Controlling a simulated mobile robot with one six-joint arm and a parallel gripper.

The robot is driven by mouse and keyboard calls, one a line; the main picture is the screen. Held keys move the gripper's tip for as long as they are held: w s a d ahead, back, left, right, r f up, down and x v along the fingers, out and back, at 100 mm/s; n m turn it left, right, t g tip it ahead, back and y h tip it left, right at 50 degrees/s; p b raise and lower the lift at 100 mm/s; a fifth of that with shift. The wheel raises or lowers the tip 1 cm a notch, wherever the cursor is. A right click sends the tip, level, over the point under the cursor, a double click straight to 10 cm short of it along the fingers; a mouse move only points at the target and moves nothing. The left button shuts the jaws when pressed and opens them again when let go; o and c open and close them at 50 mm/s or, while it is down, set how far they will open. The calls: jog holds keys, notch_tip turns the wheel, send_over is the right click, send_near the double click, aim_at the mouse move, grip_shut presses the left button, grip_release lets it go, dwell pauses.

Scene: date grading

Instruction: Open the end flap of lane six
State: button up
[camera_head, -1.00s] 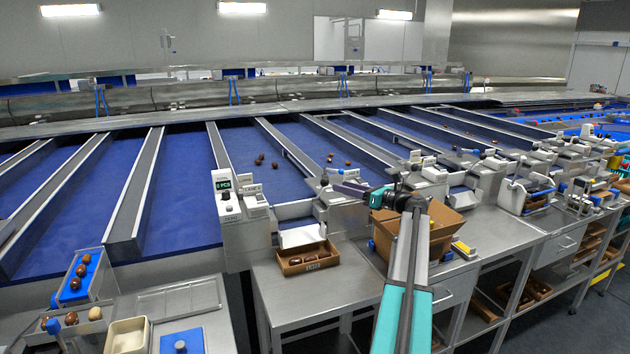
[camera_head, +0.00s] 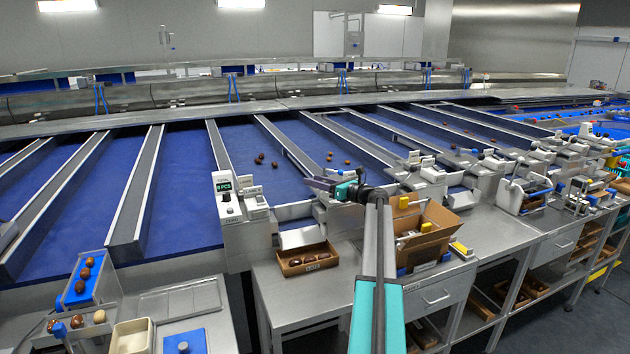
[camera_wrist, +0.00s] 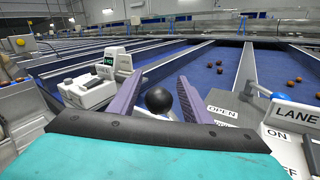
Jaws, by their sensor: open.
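My gripper (camera_head: 312,184) reaches left over the machine front at the lane ends. In the wrist view its two purple fingers (camera_wrist: 160,76) are apart. A round black knob (camera_wrist: 158,101) shows in the gap between them; I cannot tell whether either finger touches it. A pale part lies below the knob, mostly hidden by the gripper body. Right of the fingers is a panel (camera_wrist: 262,132) marked LANE, OPEN and ON; its lane number is out of view. The end flap itself cannot be made out clearly.
A blue lane bed (camera_head: 262,140) with several dates lies behind the gripper. A counter unit (camera_head: 226,198) stands to its left. A tray of dates (camera_head: 308,270) and an open cardboard box (camera_head: 452,222) sit on the steel bench in front.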

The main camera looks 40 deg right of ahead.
jog(key=shift+w, duration=0.3)
jog(key=shift+c, duration=0.4)
grip_shut()
jog(key=shift+a, duration=0.1)
